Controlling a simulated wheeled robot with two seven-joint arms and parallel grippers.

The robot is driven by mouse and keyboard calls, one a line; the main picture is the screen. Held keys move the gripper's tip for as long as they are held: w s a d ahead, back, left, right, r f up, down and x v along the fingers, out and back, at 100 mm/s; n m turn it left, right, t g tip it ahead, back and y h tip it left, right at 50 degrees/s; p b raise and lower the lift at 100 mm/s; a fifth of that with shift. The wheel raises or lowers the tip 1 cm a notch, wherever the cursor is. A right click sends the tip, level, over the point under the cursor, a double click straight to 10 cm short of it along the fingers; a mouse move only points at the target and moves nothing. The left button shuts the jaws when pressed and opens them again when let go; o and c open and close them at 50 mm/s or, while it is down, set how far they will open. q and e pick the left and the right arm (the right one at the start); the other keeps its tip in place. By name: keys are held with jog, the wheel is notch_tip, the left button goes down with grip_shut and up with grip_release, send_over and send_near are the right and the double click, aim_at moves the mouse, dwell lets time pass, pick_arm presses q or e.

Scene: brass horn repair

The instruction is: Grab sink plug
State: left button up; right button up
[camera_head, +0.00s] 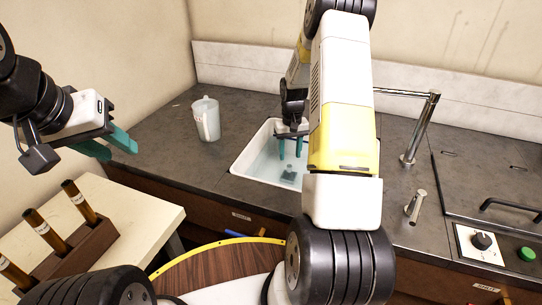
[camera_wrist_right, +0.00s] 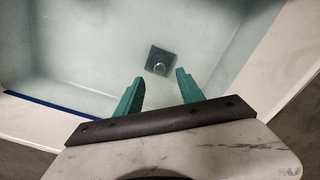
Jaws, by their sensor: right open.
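The sink plug (camera_wrist_right: 160,60) is a small dark square with a ring on top, on the floor of the white sink (camera_wrist_right: 90,30). In the head view the plug (camera_head: 289,175) shows below my right gripper (camera_head: 291,155). The right gripper is open, its two teal fingers (camera_wrist_right: 155,88) pointing toward the plug with nothing between them. The plug lies past the fingertips, and I see no contact. My right arm hides the right part of the sink in the head view. My left gripper (camera_head: 115,147) is at the far left, its teal fingers apart and empty, away from the sink.
A clear jug (camera_head: 206,119) stands on the dark counter left of the sink. A tap (camera_head: 420,125) rises at the right, by a hob panel with a knob (camera_head: 482,240). A rack (camera_head: 75,245) with several brown-handled tools stands on the pale table at lower left.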

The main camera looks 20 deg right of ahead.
aim_at(289, 165)
notch_tip(289, 165, down, 7)
jog(key=shift+r, duration=0.15)
grip_shut()
